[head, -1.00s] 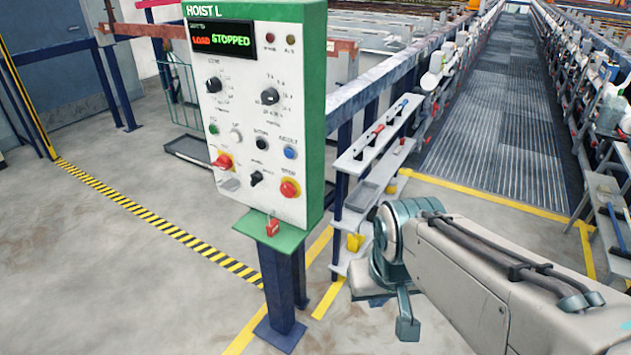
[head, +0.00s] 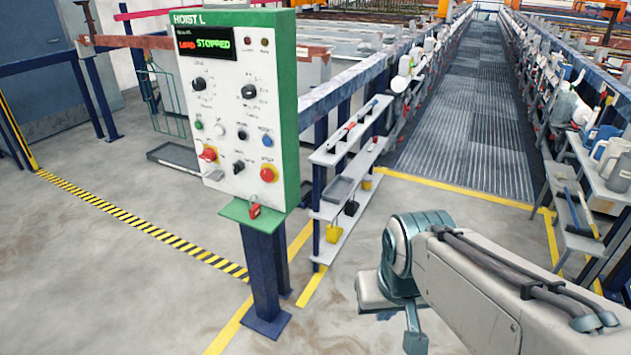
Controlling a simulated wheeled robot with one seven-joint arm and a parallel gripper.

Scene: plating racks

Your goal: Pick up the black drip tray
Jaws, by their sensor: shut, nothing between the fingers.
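A low, flat, dark-rimmed tray (head: 172,154) lies on the floor at the left, behind the hoist control panel, which hides its right end. It looks like the black drip tray, but is small and far off. A smaller grey tray (head: 342,189) sits on the middle shelf of the rack right of the panel. My gripper (head: 413,338) hangs at the end of my arm at the lower right. It looks shut and empty, above the floor, well apart from both trays.
The green-and-white hoist panel (head: 233,100) stands on a blue post (head: 265,270) between my gripper and the floor tray. The shelf rack (head: 330,212) holds yellow and black scoops. A grated walkway (head: 460,120) runs back.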

